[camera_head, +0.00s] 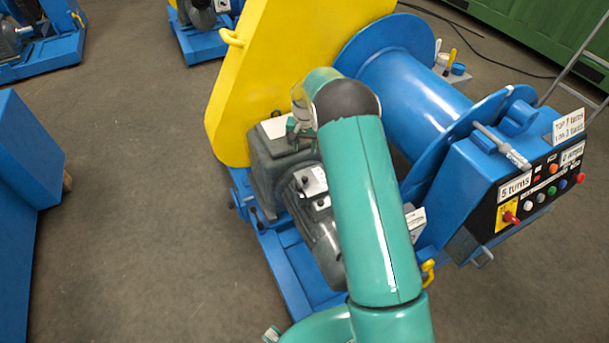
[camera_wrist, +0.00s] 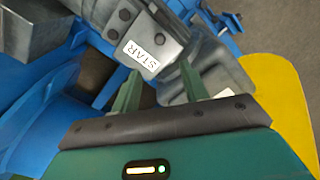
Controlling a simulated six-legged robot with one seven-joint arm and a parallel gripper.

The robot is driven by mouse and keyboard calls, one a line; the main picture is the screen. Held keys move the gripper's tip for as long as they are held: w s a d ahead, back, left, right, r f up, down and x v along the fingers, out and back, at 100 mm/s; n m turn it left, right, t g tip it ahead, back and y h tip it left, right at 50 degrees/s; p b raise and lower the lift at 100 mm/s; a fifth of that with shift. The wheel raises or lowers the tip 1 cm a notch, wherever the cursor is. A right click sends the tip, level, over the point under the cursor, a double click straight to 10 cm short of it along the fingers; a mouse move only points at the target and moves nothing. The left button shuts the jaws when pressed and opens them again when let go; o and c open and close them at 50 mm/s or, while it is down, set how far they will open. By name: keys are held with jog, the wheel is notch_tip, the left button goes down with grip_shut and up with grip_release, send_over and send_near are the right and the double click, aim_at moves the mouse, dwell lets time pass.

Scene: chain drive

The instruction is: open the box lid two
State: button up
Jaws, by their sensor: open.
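A grey motor (camera_head: 322,238) has a small terminal box (camera_head: 311,184) with a white label on top. In the wrist view a grey lid (camera_wrist: 140,28) with dark bolts carries a label reading STAR; I cannot tell for sure that it is box lid two. It looks closed. My gripper (camera_wrist: 160,70) is open, with its two green fingers apart at the lid's near edge. Nothing shows between the fingers, and I cannot tell whether they touch the lid. In the head view, my arm hides part of the motor and most of the gripper.
A yellow guard (camera_head: 262,62) stands behind the grey gearbox (camera_head: 268,170). A blue block (camera_head: 22,165) stands at the left; the floor between is clear.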

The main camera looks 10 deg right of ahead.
aim_at(305, 177)
notch_tip(305, 177, down, 15)
jog(key=shift+w+f, duration=0.1)
jog(key=shift+w, duration=0.05)
dwell(0.4)
grip_shut()
